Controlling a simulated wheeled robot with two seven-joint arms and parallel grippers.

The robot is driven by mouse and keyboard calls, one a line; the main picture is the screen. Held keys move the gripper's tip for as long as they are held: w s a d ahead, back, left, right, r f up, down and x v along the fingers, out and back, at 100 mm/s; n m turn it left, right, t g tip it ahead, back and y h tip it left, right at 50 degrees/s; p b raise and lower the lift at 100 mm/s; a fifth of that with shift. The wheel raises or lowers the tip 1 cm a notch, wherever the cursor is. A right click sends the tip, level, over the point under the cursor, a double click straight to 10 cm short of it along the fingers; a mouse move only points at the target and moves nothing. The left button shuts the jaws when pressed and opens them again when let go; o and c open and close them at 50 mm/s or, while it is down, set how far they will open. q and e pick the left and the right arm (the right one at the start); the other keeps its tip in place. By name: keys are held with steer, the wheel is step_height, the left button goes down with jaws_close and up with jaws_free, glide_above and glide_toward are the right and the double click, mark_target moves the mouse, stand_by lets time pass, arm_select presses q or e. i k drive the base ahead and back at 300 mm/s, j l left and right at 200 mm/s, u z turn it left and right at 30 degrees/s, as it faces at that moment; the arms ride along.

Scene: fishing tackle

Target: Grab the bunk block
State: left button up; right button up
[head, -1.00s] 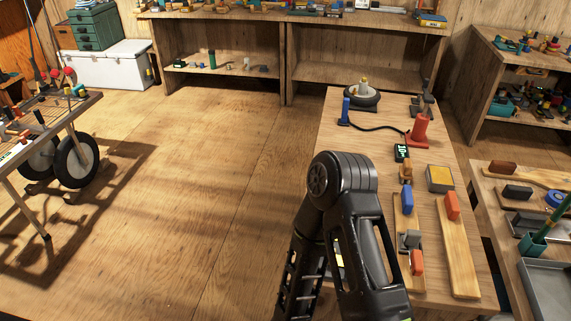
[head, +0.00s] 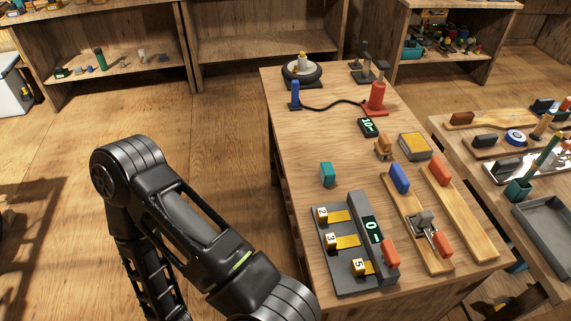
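No block can be singled out for certain as the bunk block. On the wooden workbench (head: 300,140), a small teal block (head: 327,175) stands alone on the left side. A blue block (head: 399,179) and a red block (head: 439,173) sit at the far ends of two wooden boards. The nearer board (head: 433,260) also carries a grey metal clamp with an orange grip (head: 441,243). One of my arms shows at the lower left, and its forearm runs out of the bottom of the picture. Neither gripper is visible.
A grey unit (head: 356,218) with yellow numbered pieces and a display stands at the bench's front left. A yellow-topped box (head: 414,146), black meter (head: 368,127), red cone-like item (head: 376,97) and wheel (head: 302,71) stand farther back. A side bench (head: 480,140) is at right.

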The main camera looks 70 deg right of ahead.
mark_target(327, 173)
steer(key=i, duration=1.55)
steer(key=z, duration=4.8)
steer(key=k+j, duration=0.05)
